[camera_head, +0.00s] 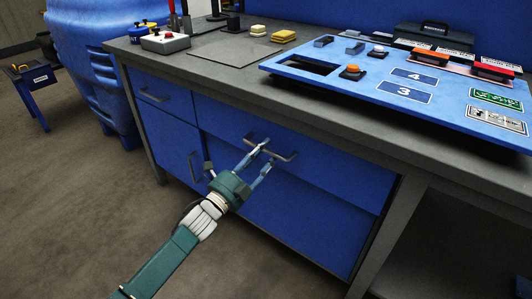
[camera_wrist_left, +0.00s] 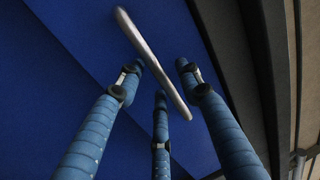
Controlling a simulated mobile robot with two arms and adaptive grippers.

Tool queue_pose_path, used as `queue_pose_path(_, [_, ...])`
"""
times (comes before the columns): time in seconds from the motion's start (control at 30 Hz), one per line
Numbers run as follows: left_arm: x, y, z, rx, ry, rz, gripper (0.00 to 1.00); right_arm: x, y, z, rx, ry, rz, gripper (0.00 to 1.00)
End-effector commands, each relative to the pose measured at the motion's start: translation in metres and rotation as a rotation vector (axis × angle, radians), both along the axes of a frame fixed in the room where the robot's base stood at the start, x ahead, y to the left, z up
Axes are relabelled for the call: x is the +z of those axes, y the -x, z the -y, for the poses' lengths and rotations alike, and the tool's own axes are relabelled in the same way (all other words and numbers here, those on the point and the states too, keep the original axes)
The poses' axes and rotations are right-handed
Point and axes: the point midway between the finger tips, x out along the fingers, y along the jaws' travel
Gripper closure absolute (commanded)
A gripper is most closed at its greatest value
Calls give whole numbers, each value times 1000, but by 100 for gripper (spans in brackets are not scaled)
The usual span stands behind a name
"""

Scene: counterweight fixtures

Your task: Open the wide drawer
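In the left wrist view the handle (camera_wrist_left: 148,52) runs diagonally past the fingertips of my left gripper (camera_wrist_left: 162,78). The fingers are spread, with gaps between them, and the handle lies between the left and right ones. I cannot tell whether any finger touches it. My right gripper is out of view.
A narrower drawer (camera_head: 160,98) and a door (camera_head: 170,142) are to the left. A large blue door (camera_head: 310,225) lies below the wide drawer. A blue panel (camera_head: 400,90) with blocks and buttons rests on the worktop (camera_head: 225,70). The floor (camera_head: 60,190) in front is clear.

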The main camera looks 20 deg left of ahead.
Motion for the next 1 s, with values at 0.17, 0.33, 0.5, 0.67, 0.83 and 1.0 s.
queue_pose_path(0.17, [2,-9,4,-1,0,0,64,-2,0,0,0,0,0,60])
queue_pose_path(0.33, [2,-10,4,-1,0,0,64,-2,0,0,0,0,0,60])
queue_pose_path(0.5, [2,-10,4,0,1,0,82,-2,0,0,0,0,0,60])
queue_pose_path(0.67, [2,-10,4,0,1,0,100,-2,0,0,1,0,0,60])
queue_pose_path(0.83, [2,-9,4,0,1,-1,100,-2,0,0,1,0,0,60])
queue_pose_path(1.0, [2,-5,2,0,0,-3,100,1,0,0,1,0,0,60])
